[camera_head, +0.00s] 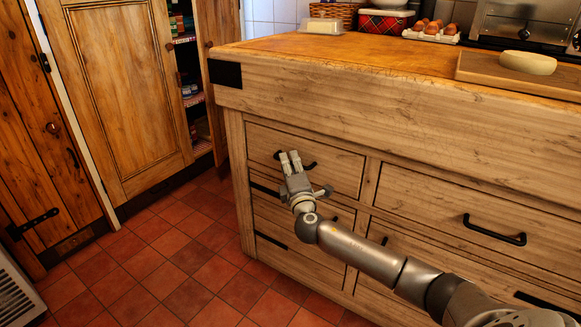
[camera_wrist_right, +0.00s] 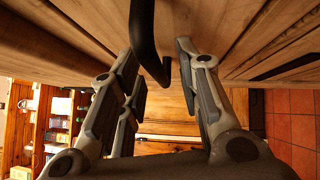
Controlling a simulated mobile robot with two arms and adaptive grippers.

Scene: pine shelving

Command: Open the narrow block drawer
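The narrow block drawer (camera_head: 338,172) is at the upper left of the wooden block's front, and its face sits flush in the frame. Its dark bar handle (camera_head: 309,164) is partly hidden behind my right gripper (camera_head: 289,161). In the right wrist view the handle (camera_wrist_right: 146,38) shows as a dark curved bar between the fingers. My right gripper also shows there (camera_wrist_right: 158,62), with its fingers apart on either side of the handle. I cannot tell whether a finger touches it. My left gripper is not in view.
A wide drawer with a black handle (camera_head: 494,230) is to the right, and more drawers lie below. The worktop holds a chopping board (camera_head: 490,71), an egg tray (camera_head: 431,35) and a butter dish (camera_head: 322,27). An open cupboard (camera_head: 187,75) stands left. The tiled floor (camera_head: 165,260) is clear.

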